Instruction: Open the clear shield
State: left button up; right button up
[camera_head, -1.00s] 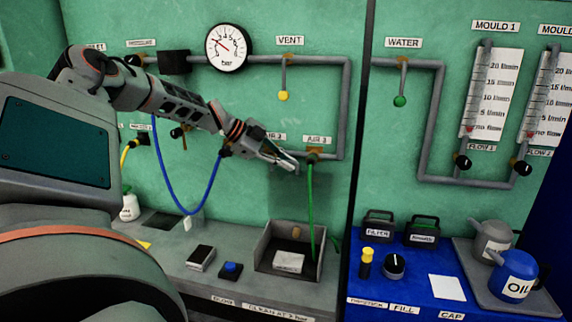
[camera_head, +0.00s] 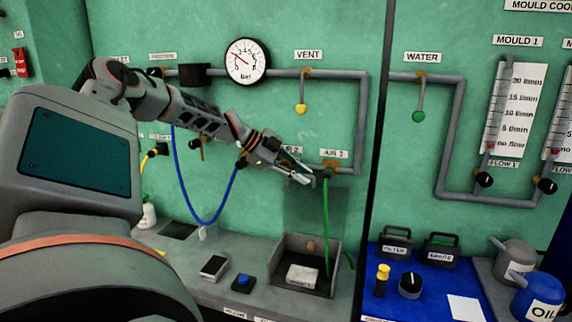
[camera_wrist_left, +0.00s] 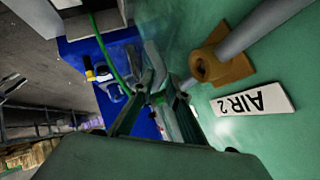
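A faint see-through panel (camera_head: 305,208), which looks like the clear shield, stands upright above the back of a grey open-topped box (camera_head: 335,268) on the bench. Its edges are hard to make out. My left gripper (camera_head: 308,174) is in front of the wall, near the panel's top edge and just left of the AIR 3 fitting. In the left wrist view its two fingers (camera_wrist_left: 163,82) are apart, with nothing clearly held between them. I cannot tell whether it touches the panel. My right gripper is not in view.
A green hose (camera_head: 326,225) hangs from the AIR 3 fitting into the box, close to my gripper. A blue hose (camera_head: 216,205) loops below my arm. A blue button (camera_head: 243,281) sits left of the box. A blue bench (camera_head: 392,303) with several items stands right.

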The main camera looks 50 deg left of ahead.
pick_arm(q)
jog(key=v, duration=1.1)
jog(key=shift+s+a, duration=0.15)
jog(key=shift+s, duration=0.05)
